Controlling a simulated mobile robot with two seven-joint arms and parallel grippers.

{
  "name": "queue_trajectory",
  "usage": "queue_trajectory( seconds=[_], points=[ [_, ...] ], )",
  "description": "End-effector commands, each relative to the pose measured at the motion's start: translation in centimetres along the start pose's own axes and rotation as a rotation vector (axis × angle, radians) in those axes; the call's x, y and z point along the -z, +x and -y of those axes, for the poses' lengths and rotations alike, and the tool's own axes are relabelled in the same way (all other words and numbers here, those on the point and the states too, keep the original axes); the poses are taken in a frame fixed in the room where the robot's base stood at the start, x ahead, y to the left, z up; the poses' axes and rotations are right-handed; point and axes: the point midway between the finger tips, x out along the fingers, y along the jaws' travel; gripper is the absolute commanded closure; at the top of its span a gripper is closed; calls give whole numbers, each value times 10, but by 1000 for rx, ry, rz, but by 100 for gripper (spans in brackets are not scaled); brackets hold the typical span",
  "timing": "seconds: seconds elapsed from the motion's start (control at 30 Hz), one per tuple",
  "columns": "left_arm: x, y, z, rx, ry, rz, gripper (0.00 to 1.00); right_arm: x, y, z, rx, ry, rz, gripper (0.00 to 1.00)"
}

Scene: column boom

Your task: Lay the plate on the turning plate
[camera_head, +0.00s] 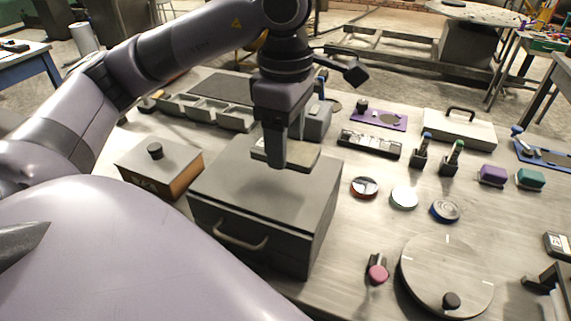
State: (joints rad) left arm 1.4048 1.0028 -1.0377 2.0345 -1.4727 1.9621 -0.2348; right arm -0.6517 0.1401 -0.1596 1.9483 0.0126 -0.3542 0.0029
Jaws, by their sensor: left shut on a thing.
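The turning plate (425,262) is a round, pale grey disc with a small dark knob near its front edge, at the lower right of the bench. My left gripper (276,160) points down over the grey box with a front handle. It is shut on a flat, greyish-beige plate (303,157), which is at the top of that box. The gripper hides part of the plate, and I cannot tell whether the plate touches the box. My right gripper does not show.
The grey drawer box (260,205) stands left of the turning plate. A pink-topped knob (377,272) stands close to the disc's left. Several small round discs, including a white one (404,197), lie behind it. A dark bracket (548,285) is at the right edge.

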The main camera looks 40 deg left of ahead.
Motion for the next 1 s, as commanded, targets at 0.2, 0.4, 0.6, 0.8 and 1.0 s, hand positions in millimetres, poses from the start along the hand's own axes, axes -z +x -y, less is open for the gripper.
queue_trajectory(
  seconds=[0.2,0.4,0.6,0.8,1.0],
  points=[
    [0,20,0,0,0,1,100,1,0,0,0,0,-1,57],
    [0,43,0,-2,1,2,100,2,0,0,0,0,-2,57],
    [0,46,0,-4,1,2,100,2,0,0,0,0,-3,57],
    [0,49,0,-3,1,3,100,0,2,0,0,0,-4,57],
    [0,50,0,0,1,1,15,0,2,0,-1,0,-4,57]
  ],
)
